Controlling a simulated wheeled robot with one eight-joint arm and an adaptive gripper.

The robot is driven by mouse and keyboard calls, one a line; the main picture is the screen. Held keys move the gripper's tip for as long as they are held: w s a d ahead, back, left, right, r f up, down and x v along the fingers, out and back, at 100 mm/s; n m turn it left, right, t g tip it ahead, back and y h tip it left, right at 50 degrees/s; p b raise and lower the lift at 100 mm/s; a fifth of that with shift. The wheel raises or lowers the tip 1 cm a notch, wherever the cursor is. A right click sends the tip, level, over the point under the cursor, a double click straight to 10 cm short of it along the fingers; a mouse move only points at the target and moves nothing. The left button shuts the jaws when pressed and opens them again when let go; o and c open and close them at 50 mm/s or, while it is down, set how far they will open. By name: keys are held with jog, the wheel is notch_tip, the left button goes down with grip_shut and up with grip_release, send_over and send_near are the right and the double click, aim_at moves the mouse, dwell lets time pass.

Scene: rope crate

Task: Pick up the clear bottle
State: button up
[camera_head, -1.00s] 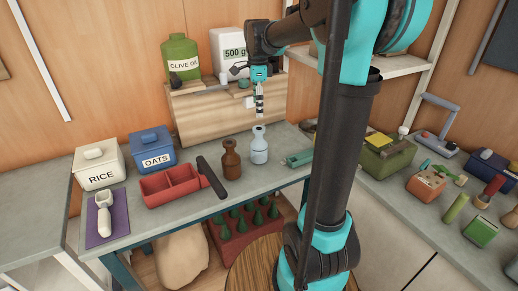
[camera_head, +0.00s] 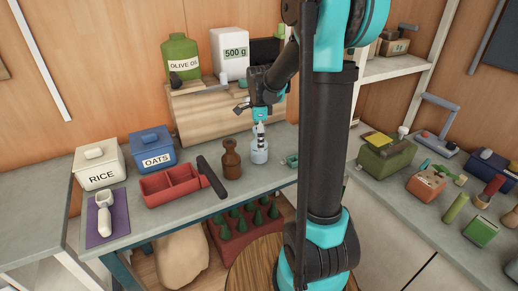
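The clear bottle (camera_head: 259,155) is a pale, bluish see-through bottle. It stands upright on the grey counter, just right of a brown bottle (camera_head: 230,158). My gripper (camera_head: 260,140) points down over the clear bottle, at its neck, and hides the neck and mouth. From this view I cannot tell whether the fingers are around the neck or in front of it, or whether they touch it. The finger opening is too small to make out.
A teal object (camera_head: 292,160) lies to the right.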

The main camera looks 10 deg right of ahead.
jog(key=shift+f, duration=0.55)
jog(key=c, duration=1.6)
jog(key=shift+r, duration=0.15)
notch_tip(320, 180, up, 20)
